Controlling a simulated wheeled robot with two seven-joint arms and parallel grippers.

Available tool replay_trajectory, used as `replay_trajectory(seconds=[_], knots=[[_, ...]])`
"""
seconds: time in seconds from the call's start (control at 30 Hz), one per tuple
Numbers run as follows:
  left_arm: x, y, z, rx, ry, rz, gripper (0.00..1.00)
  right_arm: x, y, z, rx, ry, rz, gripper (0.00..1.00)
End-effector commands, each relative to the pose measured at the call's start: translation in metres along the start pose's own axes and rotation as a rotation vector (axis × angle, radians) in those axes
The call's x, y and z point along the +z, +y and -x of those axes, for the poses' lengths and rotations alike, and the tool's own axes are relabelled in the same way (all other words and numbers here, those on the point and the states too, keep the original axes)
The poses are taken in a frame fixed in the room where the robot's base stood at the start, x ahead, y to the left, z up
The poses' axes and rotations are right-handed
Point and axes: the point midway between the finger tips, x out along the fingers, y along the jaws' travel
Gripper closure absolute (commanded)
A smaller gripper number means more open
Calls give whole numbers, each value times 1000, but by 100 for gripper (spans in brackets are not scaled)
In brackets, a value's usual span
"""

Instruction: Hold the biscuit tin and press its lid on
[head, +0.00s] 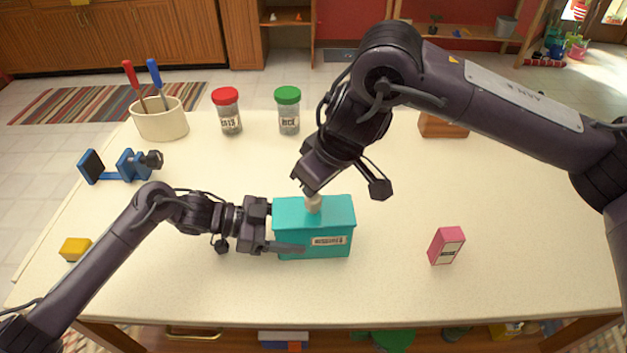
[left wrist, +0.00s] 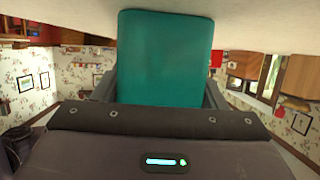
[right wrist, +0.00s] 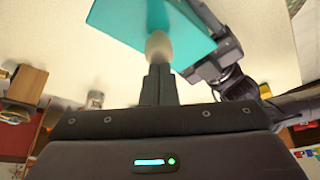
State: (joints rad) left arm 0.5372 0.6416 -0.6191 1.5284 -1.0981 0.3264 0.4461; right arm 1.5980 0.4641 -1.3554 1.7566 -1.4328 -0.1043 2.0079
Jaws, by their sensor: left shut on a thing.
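The teal biscuit tin (head: 315,243) stands upright on the table, its label facing the front. Its teal lid (head: 335,208) with a pale round knob (head: 313,203) lies on top; I cannot tell whether it is fully seated. My left gripper (head: 286,244) is shut on the tin from the left, one finger along the front; the tin's side fills the left wrist view (left wrist: 165,60). My right gripper (head: 309,187) comes from above, its fingers together, tips at the knob. In the right wrist view the knob (right wrist: 158,44) shows just beyond the shut fingers (right wrist: 159,82).
Behind stand a red-lidded jar (head: 229,113), a green-lidded jar (head: 288,112) and a cream crock (head: 160,122) with tools. A blue clamp-like tool (head: 125,166) and yellow block (head: 75,248) lie left. A pink box (head: 446,246) stands right. The table between tin and pink box is clear.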

Motion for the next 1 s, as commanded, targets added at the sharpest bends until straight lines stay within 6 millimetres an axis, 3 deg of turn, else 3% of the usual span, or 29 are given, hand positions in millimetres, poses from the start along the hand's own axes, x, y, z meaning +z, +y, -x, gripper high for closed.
replay_trajectory(seconds=[0.27, 1.0], knots=[[-1, 0, 0, 0, 1, -1, 56, 0, 0, 1, 0, -3, 1, 100], [0, 0, 0, 0, 1, -1, 56, -18, 0, 43, 1, -2, 1, 100]])
